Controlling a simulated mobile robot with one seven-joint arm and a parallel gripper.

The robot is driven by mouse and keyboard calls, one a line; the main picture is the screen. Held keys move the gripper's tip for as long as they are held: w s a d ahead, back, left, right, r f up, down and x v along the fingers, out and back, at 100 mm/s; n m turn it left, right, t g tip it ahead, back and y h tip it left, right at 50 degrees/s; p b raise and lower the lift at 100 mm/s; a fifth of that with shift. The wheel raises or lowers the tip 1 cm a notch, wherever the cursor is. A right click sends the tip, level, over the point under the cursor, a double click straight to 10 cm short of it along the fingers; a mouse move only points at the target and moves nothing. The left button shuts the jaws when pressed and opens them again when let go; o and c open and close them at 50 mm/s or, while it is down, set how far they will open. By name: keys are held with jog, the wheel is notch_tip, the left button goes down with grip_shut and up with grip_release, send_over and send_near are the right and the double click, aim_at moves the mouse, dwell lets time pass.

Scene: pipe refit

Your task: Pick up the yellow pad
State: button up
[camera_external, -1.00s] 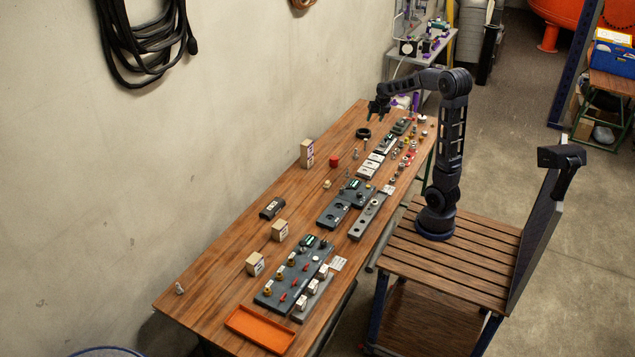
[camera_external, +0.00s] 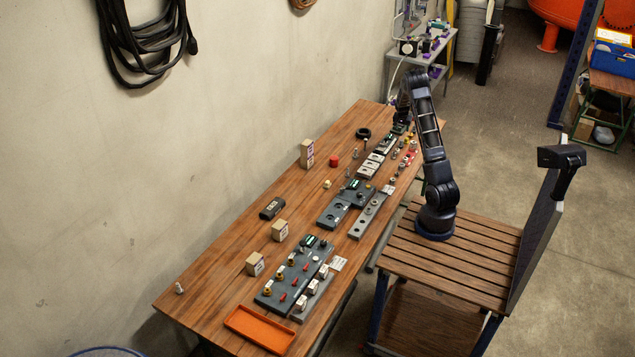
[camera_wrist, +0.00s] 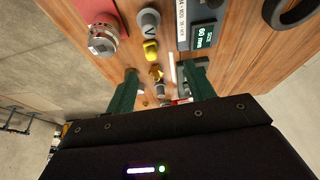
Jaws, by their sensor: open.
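A small yellow piece (camera_wrist: 151,50), which looks like the yellow pad, stands on the wooden table in the wrist view. My gripper (camera_wrist: 160,68) is open, its two green fingers apart on either side of a brass fitting (camera_wrist: 156,75). The yellow piece lies just beyond the fingertips, between their lines, with nothing held. In the external view my arm reaches down to the table's far end; the gripper is too small and dark there to make out, and I cannot pick out the yellow pad.
A grey knob (camera_wrist: 148,20) and a red-based metal fitting (camera_wrist: 103,38) stand close by. A dark block with a "60 mm" display (camera_wrist: 205,36) and a black ring (camera_wrist: 292,12) are to the right. Several small parts crowd the table's far right edge.

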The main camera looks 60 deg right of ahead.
aim_at(407, 138)
jog(key=shift+m, duration=0.3)
jog(key=d+f, duration=0.1)
jog(key=f, duration=0.1)
jog(key=s+d+f, duration=0.1)
jog(key=d+f, duration=0.1)
jog(key=f, duration=0.1)
jog(key=s+d+f, duration=0.1)
jog(key=d+f, duration=0.1)
jog(key=shift+f, duration=0.35)
jog(key=shift+d+x, duration=0.1)
jog(key=shift+x, duration=1.2)
jog(key=shift+d+x, duration=0.15)
jog(key=shift+x, duration=1.15)
jog(key=shift+r, duration=0.1)
jog(key=c, duration=1)
